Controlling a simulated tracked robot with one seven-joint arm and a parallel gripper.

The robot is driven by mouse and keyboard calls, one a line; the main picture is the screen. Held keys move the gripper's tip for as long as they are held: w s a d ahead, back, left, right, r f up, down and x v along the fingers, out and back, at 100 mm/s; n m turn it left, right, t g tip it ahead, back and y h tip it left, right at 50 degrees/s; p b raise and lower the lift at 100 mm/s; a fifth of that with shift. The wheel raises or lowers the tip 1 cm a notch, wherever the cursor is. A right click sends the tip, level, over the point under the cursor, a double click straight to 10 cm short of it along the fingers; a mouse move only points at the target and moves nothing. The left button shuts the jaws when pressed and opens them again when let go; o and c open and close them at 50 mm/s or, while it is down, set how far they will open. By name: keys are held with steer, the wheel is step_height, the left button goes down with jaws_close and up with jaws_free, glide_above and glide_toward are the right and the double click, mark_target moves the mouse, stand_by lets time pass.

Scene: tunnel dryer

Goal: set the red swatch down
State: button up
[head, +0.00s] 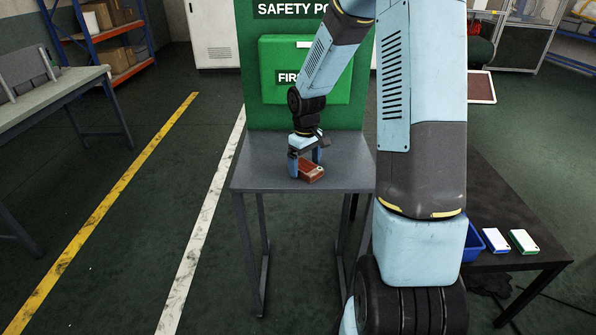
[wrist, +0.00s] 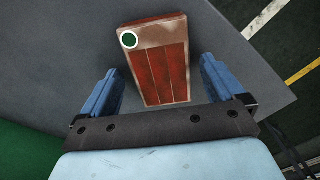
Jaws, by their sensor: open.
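The red swatch (head: 311,171) is a small red-brown block lying on the grey table in front of the green safety board. In the wrist view the swatch (wrist: 165,70) shows red panels, a paler worn edge and a green dot ringed in white at one corner. My gripper (head: 305,162) is low over the table at the swatch. In the wrist view its blue fingers (wrist: 158,80) stand apart, one on each side of the swatch's near end, with gaps showing on both sides. The grey table (head: 258,178) bears the swatch.
A green first-aid box (head: 300,85) hangs on the safety board behind the table. A dark table (head: 520,235) at right holds a blue bin (head: 473,242) and two pale swatches, one blue-edged (head: 495,240), one green-edged (head: 523,241). A workbench (head: 50,100) stands at left.

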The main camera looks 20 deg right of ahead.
steer(key=c, duration=1.2)
steer(key=shift+r, duration=0.1)
steer(key=shift+c, duration=0.2)
